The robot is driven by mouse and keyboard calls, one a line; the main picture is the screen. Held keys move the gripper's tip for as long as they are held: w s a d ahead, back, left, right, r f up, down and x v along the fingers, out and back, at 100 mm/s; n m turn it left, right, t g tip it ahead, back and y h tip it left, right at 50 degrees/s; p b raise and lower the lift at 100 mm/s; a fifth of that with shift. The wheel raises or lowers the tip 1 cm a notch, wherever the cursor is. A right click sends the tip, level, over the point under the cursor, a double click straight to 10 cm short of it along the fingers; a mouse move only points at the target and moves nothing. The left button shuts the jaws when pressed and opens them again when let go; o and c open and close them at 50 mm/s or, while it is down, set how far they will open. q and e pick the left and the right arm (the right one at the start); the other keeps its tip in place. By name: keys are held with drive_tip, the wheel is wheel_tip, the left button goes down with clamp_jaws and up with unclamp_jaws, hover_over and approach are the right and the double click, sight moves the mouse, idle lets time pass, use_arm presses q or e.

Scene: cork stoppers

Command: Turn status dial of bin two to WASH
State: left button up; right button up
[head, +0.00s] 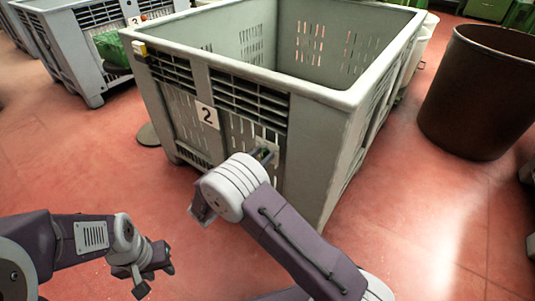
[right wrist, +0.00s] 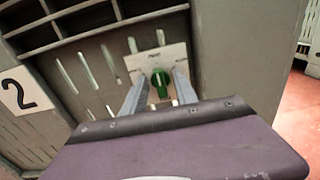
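The large grey bin two (head: 180,120) has a white "2" label (head: 207,115) on its front. Its status dial (right wrist: 159,79) is a green knob on a pale plate (right wrist: 175,57), whose lettering is too small to read. The knob's grip stands roughly upright. My right gripper (right wrist: 160,90) is open, with one finger on each side of the knob; I cannot tell whether they touch it. In the head view my right wrist largely hides the dial. My left gripper (head: 152,272) is open and empty at the lower left, above the floor.
Bin two is empty inside as far as I see. Another grey bin (head: 60,45) labelled 3 stands at the back left with a green item (head: 112,50) beside it. A brown barrel (head: 480,95) stands at the right. The red floor (head: 430,210) is clear at front right.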

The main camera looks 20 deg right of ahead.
drive_tip(key=shift+s+a+r, duration=0.1)
drive_tip(key=shift+r, duration=0.05)
drive_tip(key=shift+c, duration=0.6)
clamp_jaws()
drive_tip(key=shift+m, duration=0.3)
drive_tip(key=shift+m+p, duration=0.5)
drive_tip(key=shift+m, duration=0.6)
drive_tip(key=m, duration=0.2)
drive_tip(key=shift+s+m, duration=0.1)
drive_tip(key=shift+m, duration=0.2)
drive_tip(key=m, duration=0.3)
drive_tip(key=shift+f+m, duration=0.2)
drive_tip(key=shift+m, duration=1.5)
